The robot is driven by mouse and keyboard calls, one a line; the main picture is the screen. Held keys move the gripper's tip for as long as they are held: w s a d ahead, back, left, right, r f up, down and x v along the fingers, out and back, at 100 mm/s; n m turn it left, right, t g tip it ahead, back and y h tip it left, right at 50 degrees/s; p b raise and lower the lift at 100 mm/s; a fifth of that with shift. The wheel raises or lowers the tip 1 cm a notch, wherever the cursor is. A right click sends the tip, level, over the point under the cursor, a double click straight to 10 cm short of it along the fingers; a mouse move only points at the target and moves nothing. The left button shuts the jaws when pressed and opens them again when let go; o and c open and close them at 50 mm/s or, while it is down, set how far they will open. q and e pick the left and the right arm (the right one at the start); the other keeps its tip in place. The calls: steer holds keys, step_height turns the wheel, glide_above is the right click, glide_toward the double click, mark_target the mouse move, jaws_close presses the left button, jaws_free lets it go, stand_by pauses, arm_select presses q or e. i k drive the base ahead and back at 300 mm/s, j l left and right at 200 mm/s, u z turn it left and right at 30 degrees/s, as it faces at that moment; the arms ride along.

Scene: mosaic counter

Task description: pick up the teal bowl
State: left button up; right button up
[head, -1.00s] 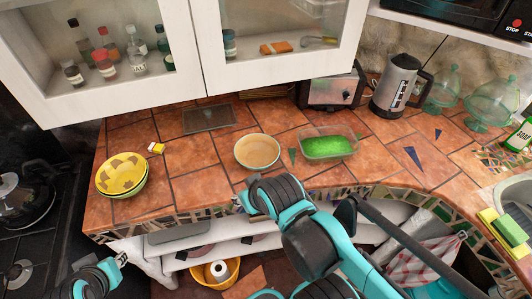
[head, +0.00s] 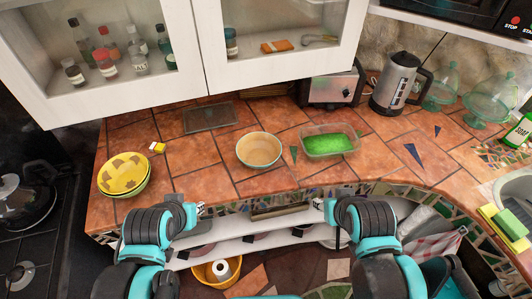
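A round bowl (head: 258,150) with a tan inside and a teal-green outer side stands upright on the tiled counter, near its front edge in the middle of the head view. My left gripper (head: 199,209) is at the counter's front edge, left of and nearer than this bowl, apart from it. My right gripper (head: 319,203) is at the front edge, right of and nearer than the bowl, also apart from it. Both grippers show only as small tips, so their opening cannot be told. Nothing hides the bowl.
A yellow patterned bowl (head: 124,173), seemingly stacked on another, stands at the left. A clear container with green contents (head: 329,142) stands close right of the tan-inside bowl. A toaster (head: 331,88) and kettle (head: 395,84) stand behind. The glass-door cabinet (head: 278,48) overhangs the back.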

mark_target(257, 151)
steer(key=k+z, duration=0.2)
steer(key=z, duration=0.2)
steer(key=k+z, duration=0.2)
steer(key=z, duration=0.15)
steer(key=k+l+z, duration=0.1)
steer(key=z, duration=0.3)
steer(key=k, duration=0.05)
